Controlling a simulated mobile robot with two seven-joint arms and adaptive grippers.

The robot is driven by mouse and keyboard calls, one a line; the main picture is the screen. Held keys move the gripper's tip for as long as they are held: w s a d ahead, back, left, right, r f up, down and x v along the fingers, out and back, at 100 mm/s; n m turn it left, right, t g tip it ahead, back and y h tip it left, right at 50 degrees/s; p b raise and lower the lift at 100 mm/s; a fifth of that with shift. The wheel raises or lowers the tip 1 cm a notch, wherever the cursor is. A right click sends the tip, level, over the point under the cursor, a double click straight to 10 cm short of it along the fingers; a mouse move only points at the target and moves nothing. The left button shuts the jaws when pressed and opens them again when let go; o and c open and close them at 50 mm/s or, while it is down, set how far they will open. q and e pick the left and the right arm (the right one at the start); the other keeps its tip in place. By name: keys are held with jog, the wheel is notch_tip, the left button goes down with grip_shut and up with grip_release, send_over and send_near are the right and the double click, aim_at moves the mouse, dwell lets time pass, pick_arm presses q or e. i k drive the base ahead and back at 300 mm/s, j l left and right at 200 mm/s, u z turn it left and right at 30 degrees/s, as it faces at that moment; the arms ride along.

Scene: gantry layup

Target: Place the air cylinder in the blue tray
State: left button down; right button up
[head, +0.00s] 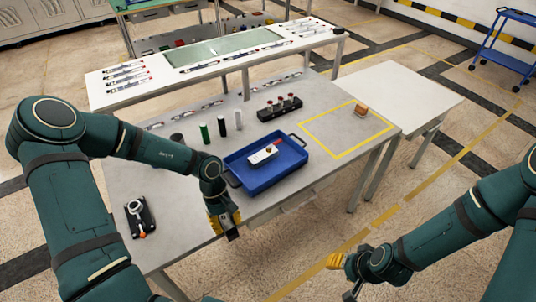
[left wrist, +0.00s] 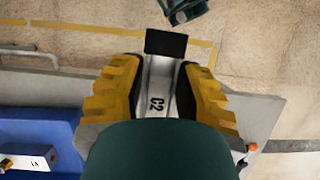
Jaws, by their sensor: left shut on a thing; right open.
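My left gripper (head: 223,222) is shut on a silver piece with a black end block, marked "C2", which looks like the air cylinder (left wrist: 158,86). In the left wrist view the yellow fingers (left wrist: 158,95) close on both its sides. In the head view it is mostly hidden, at the table's front edge. The blue tray (head: 236,162) lies on the grey table, up and right of this gripper; in the left wrist view the tray (left wrist: 65,125) is at left. A white block with red and brown parts (head: 263,154) lies in it. My right gripper (head: 344,274) is open and empty, off the table.
Green, black and white upright cylinders (head: 221,127) stand behind the tray. A dark rack (head: 280,107) is further back. A yellow-outlined area (head: 345,132) holds a small brown block (head: 361,109). A black-based device (head: 139,216) stands at left. The table's front is clear.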

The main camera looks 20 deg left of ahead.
aim_at(250, 175)
jog(key=i, duration=0.85)
